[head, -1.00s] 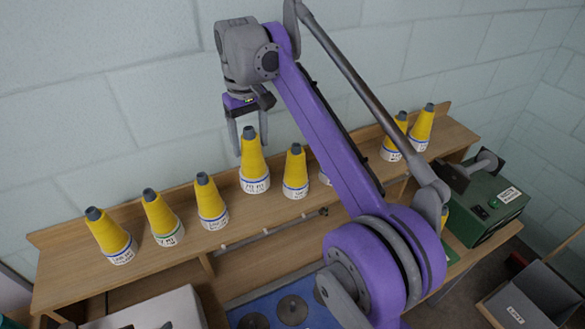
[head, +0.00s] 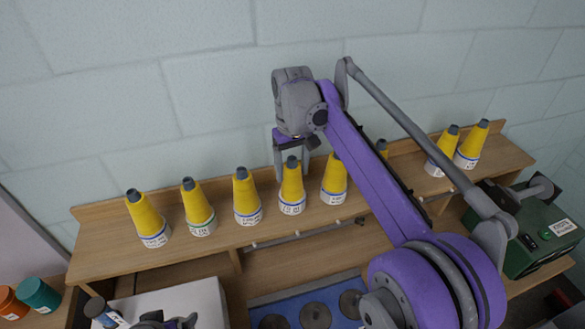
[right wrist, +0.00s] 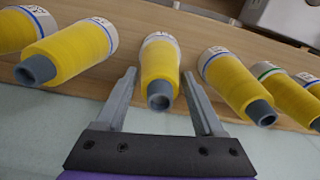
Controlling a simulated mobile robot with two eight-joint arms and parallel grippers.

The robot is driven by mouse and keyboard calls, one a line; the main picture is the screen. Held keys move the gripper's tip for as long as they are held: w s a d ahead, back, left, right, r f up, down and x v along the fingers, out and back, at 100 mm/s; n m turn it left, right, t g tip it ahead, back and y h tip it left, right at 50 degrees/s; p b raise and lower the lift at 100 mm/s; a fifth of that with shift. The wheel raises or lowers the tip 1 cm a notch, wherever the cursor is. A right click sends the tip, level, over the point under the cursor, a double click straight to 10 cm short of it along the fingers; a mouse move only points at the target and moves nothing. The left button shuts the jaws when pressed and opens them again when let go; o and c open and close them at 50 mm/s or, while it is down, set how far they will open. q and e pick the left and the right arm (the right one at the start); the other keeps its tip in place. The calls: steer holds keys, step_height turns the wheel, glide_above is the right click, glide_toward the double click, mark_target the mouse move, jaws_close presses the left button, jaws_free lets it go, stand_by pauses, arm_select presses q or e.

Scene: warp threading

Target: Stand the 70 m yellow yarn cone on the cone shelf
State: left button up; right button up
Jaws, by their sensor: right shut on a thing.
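My right gripper (head: 292,172) is at the upper part of a yellow yarn cone (head: 291,187) with a grey tip and a blue-ringed white label. In the right wrist view its two fingers (right wrist: 160,82) lie on either side of this cone (right wrist: 160,65), and it is shut on it. The cone stands upright in the row on the wooden cone shelf (head: 110,258), its base appearing to rest on the board. The label is too small to read.
Similar yellow cones stand close by on the left (head: 247,199) and right (head: 334,182). Two more (head: 472,147) stand at the right end. My right arm hides part of the shelf. A green machine (head: 525,235) is at the right, a blue mat (head: 262,303) below.

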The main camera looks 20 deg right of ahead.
steer(key=shift+f, duration=0.1)
steer(key=o, duration=0.8)
steer(key=shift+w, duration=0.1)
steer(key=shift+c, duration=0.2)
steer(key=o, duration=0.4)
steer(key=shift+c, duration=0.2)
step_height(320, 180, up, 12)
steer(key=shift+w+f+p, duration=0.1)
steer(key=shift+f+p, duration=0.15)
steer(key=shift+p, duration=0.4)
arm_select(q)
steer(key=shift+w+r, duration=0.7)
steer(key=shift+r, duration=0.35)
arm_select(e)
steer(key=s+d+f+m+t, duration=0.1)
steer(key=s+f+t, duration=0.5)
steer(key=s+f, duration=1.7)
steer(key=shift+d+f+m, duration=0.2)
steer(key=shift+d+m, duration=0.2)
steer(key=shift+d, duration=0.45)
